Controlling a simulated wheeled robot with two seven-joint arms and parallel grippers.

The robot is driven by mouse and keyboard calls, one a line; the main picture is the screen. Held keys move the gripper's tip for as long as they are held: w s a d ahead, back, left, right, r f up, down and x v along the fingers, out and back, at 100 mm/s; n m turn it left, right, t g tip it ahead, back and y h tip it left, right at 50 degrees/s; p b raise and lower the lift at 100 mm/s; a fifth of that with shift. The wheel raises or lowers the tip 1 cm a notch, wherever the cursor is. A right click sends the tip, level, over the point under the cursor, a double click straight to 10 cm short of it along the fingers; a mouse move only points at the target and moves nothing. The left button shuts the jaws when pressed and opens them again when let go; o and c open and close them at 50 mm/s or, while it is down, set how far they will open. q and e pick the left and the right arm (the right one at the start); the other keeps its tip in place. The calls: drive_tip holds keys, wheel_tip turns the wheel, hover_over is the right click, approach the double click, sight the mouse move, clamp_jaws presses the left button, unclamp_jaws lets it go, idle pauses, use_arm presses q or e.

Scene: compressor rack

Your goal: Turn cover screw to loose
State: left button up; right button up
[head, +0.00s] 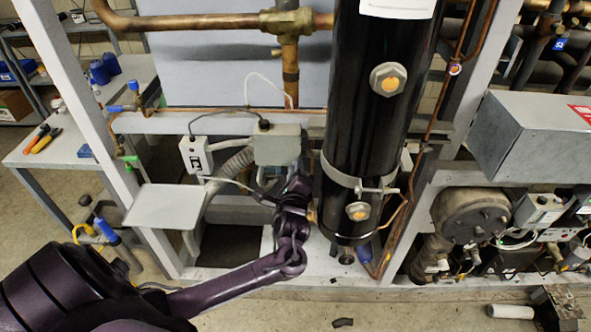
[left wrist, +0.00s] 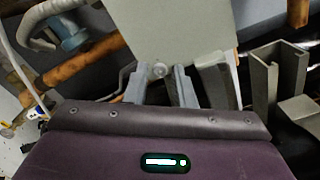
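A light grey box cover (left wrist: 180,30) fills the upper middle of the left wrist view. A small round screw (left wrist: 160,70) sits at its bottom edge. My left gripper (left wrist: 160,78) has its grey fingers apart, with a gap between them, and the screw shows at the gap. I cannot tell whether a finger touches the screw. In the head view, my left gripper (head: 293,188) is just below the grey box (head: 278,146), and the screw is hidden there. My right gripper is not in view.
A tall black cylinder (head: 375,120) with a clamp stands just right of my left gripper. A white switch box (head: 195,155) and a flat light panel (head: 175,206) are to the left. Copper pipes (head: 215,22) run above. The floor in front is mostly clear.

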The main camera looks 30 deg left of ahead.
use_arm(q)
clamp_jaws()
drive_tip(key=shift+n+p, duration=0.5)
drive_tip(key=shift+n, duration=0.9)
drive_tip(key=shift+o, duration=1.9)
unclamp_jaws()
drive_tip(key=b+v, duration=0.1)
drive_tip(key=v, duration=0.6)
drive_tip(key=shift+s+d, duration=0.2)
drive_tip(key=shift+s, duration=0.1)
